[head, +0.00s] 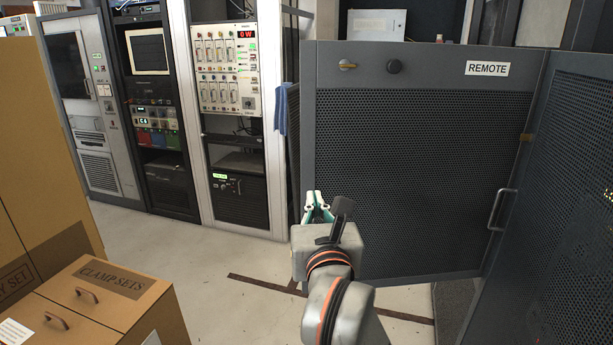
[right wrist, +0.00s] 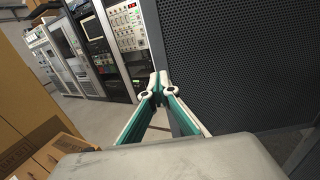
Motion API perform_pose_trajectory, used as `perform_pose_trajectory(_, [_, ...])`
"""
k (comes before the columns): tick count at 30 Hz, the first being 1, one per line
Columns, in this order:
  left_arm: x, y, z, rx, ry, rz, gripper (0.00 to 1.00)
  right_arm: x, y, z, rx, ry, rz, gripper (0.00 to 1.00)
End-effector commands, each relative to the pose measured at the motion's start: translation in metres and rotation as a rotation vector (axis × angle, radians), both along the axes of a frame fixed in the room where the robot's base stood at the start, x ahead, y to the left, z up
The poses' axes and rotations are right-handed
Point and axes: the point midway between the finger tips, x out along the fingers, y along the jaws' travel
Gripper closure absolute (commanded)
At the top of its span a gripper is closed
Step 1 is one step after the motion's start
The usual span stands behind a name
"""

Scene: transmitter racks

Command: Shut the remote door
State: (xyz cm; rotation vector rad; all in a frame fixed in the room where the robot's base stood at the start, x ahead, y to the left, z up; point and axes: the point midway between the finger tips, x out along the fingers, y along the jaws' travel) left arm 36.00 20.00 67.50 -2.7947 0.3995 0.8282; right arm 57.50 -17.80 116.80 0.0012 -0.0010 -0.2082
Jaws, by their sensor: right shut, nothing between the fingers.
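The remote door (head: 420,170) is a dark grey panel with perforated mesh and a white REMOTE label at its top right. It stands upright and meets another mesh panel at an angle on its right side. A brass-coloured latch (head: 347,66) and a dark knob (head: 394,66) sit near its top. My right gripper (head: 318,198) is shut and empty, in front of the door's lower left edge. In the right wrist view its fingertips (right wrist: 158,80) overlap the door's left edge (right wrist: 152,40); contact cannot be told. My left gripper is not in view.
The right mesh panel (head: 560,200) carries a metal handle (head: 503,208). Cardboard boxes (head: 100,290), one marked CLAMP SETS, stand at the lower left. Equipment racks (head: 230,100) line the back. Pale floor (head: 190,240) lies clear between boxes and door.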

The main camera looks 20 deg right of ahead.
Motion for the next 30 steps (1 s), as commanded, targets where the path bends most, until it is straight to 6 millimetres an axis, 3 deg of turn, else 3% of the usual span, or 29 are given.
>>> perform_pose_trajectory(9, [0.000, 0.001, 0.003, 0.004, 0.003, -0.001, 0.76, 0.063, -0.014, 0.001, -0.004, 0.000, -0.003, 1.00])
perform_pose_trajectory(15, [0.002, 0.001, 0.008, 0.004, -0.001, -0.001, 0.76, 0.092, -0.020, 0.001, -0.002, -0.001, -0.002, 1.00])
perform_pose_trajectory(21, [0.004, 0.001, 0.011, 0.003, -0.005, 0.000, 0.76, 0.105, -0.023, 0.000, -0.001, 0.000, -0.003, 1.00])
perform_pose_trajectory(30, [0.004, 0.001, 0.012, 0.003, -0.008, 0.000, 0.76, 0.106, -0.023, 0.000, -0.001, -0.001, -0.002, 1.00])
